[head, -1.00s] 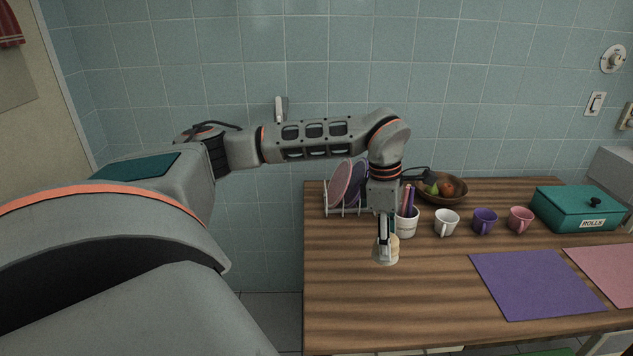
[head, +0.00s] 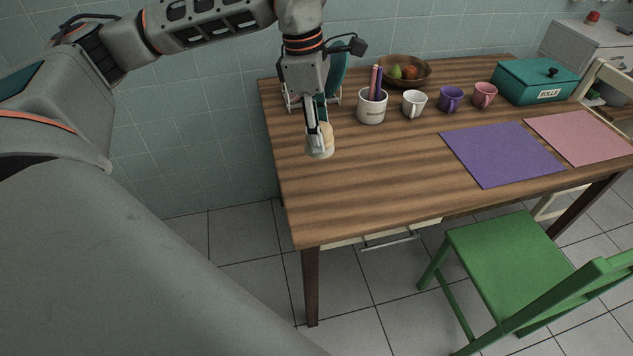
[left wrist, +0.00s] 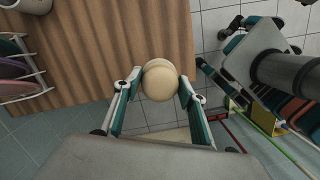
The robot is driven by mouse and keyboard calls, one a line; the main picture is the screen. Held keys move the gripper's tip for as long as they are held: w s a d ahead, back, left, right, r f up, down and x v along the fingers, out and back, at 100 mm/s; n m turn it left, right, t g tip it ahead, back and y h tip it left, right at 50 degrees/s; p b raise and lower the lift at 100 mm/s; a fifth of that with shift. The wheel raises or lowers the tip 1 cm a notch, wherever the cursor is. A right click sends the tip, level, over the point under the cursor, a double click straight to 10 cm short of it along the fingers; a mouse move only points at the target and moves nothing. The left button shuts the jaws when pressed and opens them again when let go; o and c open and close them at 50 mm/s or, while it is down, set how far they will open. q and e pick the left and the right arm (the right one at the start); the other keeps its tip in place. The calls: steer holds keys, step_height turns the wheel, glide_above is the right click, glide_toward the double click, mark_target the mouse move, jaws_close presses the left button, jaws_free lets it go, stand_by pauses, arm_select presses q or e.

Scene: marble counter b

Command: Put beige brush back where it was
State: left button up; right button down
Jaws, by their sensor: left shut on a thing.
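The beige brush (head: 320,141) is a small rounded piece between the fingers of my left gripper (head: 315,130). In the left wrist view the brush (left wrist: 158,80) shows as a pale ball, with one finger of the left gripper (left wrist: 156,88) on each side of it. The left gripper is shut on it and points down, over the left part of the wooden table (head: 400,165). I cannot tell how far the brush is above the tabletop. My right gripper is not seen.
A white pot with pens (head: 371,106) stands right of the gripper, beside a white mug (head: 414,103). A dish rack (head: 290,98) is behind it. A purple mat (head: 500,152) lies to the right. A green chair (head: 510,262) stands in front. The middle of the table is bare.

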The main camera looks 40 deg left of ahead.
arm_select(q)
step_height(320, 180, down, 12)
steer(key=shift+f+b, duration=0.1)
steer(key=shift+b, duration=0.7)
step_height(320, 180, down, 4)
steer(key=shift+b, duration=0.35)
steer(key=o, duration=1.1)
steer(key=shift+f, duration=0.15)
steer(key=shift+c, duration=0.2)
